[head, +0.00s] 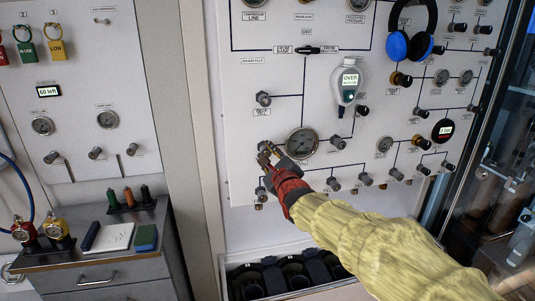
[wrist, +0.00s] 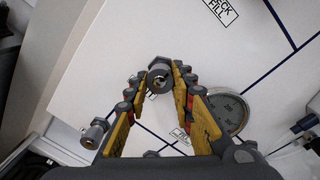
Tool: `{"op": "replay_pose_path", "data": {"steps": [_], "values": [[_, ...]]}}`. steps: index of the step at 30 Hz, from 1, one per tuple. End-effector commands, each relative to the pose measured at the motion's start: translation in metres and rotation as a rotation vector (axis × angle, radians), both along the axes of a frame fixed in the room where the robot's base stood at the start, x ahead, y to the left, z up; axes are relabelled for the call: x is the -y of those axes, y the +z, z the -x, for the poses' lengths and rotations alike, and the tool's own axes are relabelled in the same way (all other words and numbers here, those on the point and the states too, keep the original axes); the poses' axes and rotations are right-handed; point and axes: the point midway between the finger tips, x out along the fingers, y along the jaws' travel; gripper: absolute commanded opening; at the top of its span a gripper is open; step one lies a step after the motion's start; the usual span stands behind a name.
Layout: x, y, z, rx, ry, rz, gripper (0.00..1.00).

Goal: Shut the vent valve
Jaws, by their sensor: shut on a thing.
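My gripper (head: 268,152) is at the lower left of the white fill panel (head: 245,75), left of a large round gauge (head: 302,143). In the wrist view, my gripper (wrist: 160,78) has its two yellow-padded fingers on either side of a small dark metal valve knob (wrist: 159,76) and is shut on it. The knob's label cannot be read, so I cannot confirm that it is the vent valve. In the head view my fingers largely hide this knob.
Another knob (wrist: 95,133) sits close to my left finger, and the gauge (wrist: 229,112) is close to the right one. A drawer cabinet (head: 97,277) stands at left.

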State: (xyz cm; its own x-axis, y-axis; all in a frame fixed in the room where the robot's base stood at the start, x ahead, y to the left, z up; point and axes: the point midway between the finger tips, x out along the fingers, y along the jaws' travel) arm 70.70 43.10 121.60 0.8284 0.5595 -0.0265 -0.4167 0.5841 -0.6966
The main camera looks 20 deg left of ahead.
Motion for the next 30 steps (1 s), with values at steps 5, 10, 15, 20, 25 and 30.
{"op": "replay_pose_path", "data": {"steps": [5,10,15,20,25,30], "values": [[0.0002,-0.0045,-0.0001,-0.007,-0.001,0.001,0.0],[0.0003,-0.0047,-0.0001,-0.008,-0.001,0.002,0.0],[0.0002,-0.004,-0.0001,-0.006,-0.001,0.002,0.33],[0.0001,-0.0023,0.0,-0.004,-0.001,0.0,0.42],[0.0,-0.0016,0.0,-0.003,0.0,0.001,0.43],[0.0009,-0.0008,0.0014,-0.002,0.0,0.0,0.43]]}}
